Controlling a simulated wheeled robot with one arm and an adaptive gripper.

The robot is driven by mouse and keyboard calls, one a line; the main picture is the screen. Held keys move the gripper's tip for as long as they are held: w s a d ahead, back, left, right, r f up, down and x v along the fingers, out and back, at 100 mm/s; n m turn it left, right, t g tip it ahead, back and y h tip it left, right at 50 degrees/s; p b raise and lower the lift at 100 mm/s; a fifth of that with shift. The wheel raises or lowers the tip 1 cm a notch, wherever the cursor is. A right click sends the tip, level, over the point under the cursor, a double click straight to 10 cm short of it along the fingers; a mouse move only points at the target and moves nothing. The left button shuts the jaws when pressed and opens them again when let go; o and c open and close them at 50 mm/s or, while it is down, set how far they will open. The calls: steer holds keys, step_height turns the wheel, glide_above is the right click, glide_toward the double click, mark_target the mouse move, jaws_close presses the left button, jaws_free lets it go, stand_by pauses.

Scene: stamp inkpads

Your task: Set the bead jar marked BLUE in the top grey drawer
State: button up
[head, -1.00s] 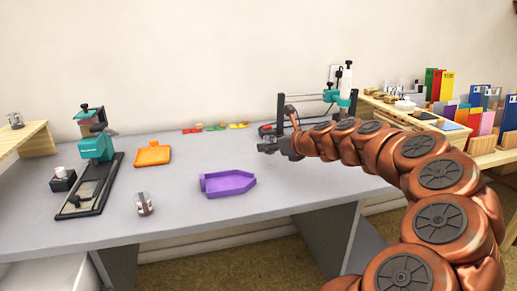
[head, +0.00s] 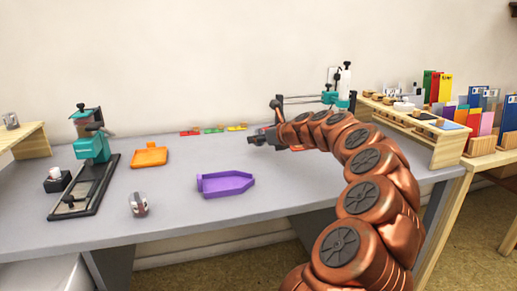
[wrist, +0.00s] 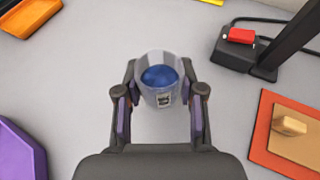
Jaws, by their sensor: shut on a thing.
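My gripper (wrist: 160,105) is shut on a clear jar (wrist: 147,62) with blue contents in the wrist view. The jar has a small dark-and-white label on its near side, too small to read. In the head view my gripper (head: 262,138) is above the back right part of the grey table, and the jar cannot be made out there. No grey drawer can be picked out in these frames.
A purple tray (head: 226,184) and an orange tray (head: 149,156) lie on the table (head: 180,222). A teal press (head: 92,150) stands at left. A wooden organizer (head: 420,122) stands at right. A red-switched black device (wrist: 240,45) is near the gripper.

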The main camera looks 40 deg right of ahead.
mark_target(263, 145)
step_height(263, 145, down, 3)
steer(key=shift+f+b, duration=0.1)
steer(key=shift+b, duration=0.7)
steer(key=o, duration=1.1)
steer(key=shift+o, duration=0.2)
